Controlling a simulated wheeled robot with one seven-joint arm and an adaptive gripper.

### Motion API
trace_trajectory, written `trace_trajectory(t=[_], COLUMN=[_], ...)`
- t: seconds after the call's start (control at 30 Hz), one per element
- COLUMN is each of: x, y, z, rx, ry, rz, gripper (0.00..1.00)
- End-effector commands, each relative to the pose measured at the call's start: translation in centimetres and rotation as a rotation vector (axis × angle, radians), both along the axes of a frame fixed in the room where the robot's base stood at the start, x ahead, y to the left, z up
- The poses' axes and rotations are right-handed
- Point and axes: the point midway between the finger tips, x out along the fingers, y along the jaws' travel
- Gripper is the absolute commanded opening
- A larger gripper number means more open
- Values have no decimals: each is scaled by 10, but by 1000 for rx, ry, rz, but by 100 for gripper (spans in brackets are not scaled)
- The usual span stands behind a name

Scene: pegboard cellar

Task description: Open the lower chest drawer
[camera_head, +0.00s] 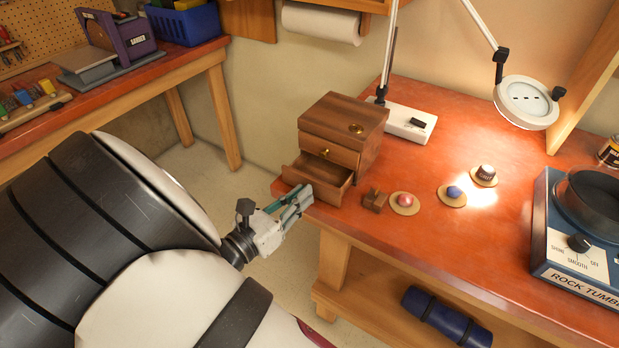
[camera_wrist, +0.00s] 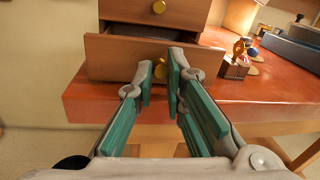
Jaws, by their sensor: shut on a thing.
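The small wooden chest (camera_head: 343,125) stands near the left front corner of the red-topped bench. Its lower drawer (camera_head: 318,177) is pulled part way out, and its dark inside shows in the wrist view (camera_wrist: 150,45). The upper drawer (camera_head: 327,152) is closed, with a round brass knob (camera_wrist: 159,7). My gripper (camera_head: 304,193) is in front of the lower drawer, its teal-padded fingers shut on the lower drawer's brass knob (camera_wrist: 161,70). The fingers partly hide this knob in the wrist view (camera_wrist: 162,80).
A small wooden block (camera_head: 375,201) and several round coasters with stones, such as the pink one (camera_head: 404,203), lie right of the drawer. A white lamp base (camera_head: 405,122) stands behind the chest. A rock tumbler (camera_head: 580,250) is at far right. Floor is open left of the bench.

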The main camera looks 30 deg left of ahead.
Motion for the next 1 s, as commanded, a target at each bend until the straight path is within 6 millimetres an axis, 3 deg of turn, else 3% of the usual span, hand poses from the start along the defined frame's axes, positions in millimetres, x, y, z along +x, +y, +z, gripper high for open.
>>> trace_trajectory(t=[0.13,0.47,0.5,0.6,1.0], x=[-23,-27,-27,-27,-27], y=[1,0,0,0,2], z=[1,-1,-1,-1,8], rx=[-2,-1,-2,-1,1], ry=[0,0,0,0,-1], rz=[-2,-4,-4,-3,-2], gripper=[0,0,14,32,32])
